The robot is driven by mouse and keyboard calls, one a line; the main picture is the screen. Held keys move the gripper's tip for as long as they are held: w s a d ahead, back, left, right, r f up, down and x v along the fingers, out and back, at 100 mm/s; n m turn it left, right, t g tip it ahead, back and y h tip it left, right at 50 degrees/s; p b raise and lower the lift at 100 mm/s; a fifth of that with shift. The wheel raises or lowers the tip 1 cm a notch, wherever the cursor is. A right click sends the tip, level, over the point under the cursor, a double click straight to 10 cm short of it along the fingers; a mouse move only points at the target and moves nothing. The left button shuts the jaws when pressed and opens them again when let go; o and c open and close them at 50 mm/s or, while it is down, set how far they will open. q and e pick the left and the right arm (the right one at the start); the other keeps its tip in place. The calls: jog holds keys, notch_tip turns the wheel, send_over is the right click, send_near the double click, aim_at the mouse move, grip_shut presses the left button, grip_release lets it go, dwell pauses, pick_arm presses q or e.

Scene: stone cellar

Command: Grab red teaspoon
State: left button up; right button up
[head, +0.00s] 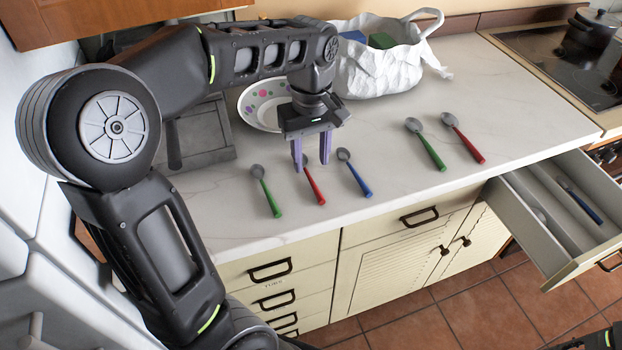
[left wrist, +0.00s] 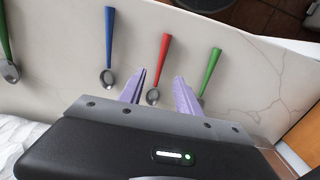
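The red teaspoon (head: 314,190) lies on the pale countertop, its bowl up toward my gripper and its red handle toward the front edge. My left gripper (head: 311,163) points down over its bowl end, with two lilac fingers apart and nothing held. In the left wrist view the red teaspoon (left wrist: 161,62) has its bowl between the open fingertips (left wrist: 161,76), and the handle extends beyond them. A larger red spoon (head: 465,139) lies farther right on the counter. My right gripper does not show.
A small green spoon (head: 265,191) and a blue spoon (head: 356,173) flank the red teaspoon. A larger green spoon (head: 427,146) lies right. Behind are a dotted plate (head: 254,105) and a white bag (head: 375,72). An open drawer (head: 560,262) holding cutlery juts out at right.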

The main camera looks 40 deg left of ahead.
aim_at(311, 178)
pick_arm(q)
jog(key=shift+f, duration=0.1)
notch_tip(311, 178, down, 5)
jog(key=shift+p, duration=0.35)
dwell(0.5)
grip_shut()
dwell(0.4)
